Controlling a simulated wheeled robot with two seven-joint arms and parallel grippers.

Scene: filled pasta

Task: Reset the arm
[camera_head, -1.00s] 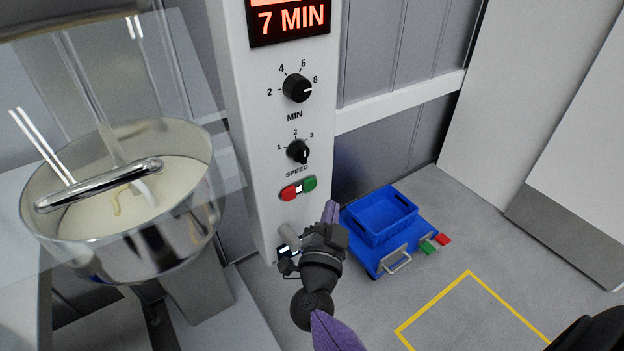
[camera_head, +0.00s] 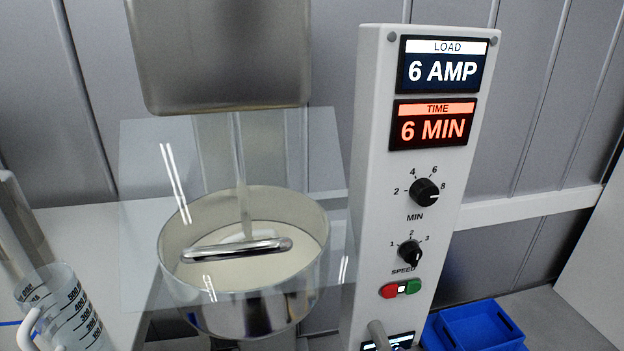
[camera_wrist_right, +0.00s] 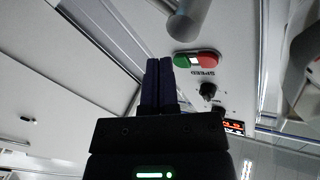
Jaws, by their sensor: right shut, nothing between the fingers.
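My right gripper (camera_wrist_right: 158,85) shows in the right wrist view, with its two dark purple fingers together and nothing between them. It is near the control panel, and the red and green buttons (camera_wrist_right: 196,60) are just right of the fingertips. I cannot tell the exact gap to the panel. The head view shows neither gripper. There the white control panel (camera_head: 372,150) stands upright, reading 6 AMP and 6 MIN. Its speed knob (camera_head: 409,252) and minute knob (camera_head: 424,192) are below the displays.
A steel mixer bowl (camera_head: 250,308) with pale contents stands left of the panel behind a clear guard (camera_head: 142,200). A grey cylindrical handle (camera_head: 377,334) juts out low on the panel. A measuring jug (camera_head: 60,305) is at lower left, a blue crate (camera_head: 480,325) at lower right.

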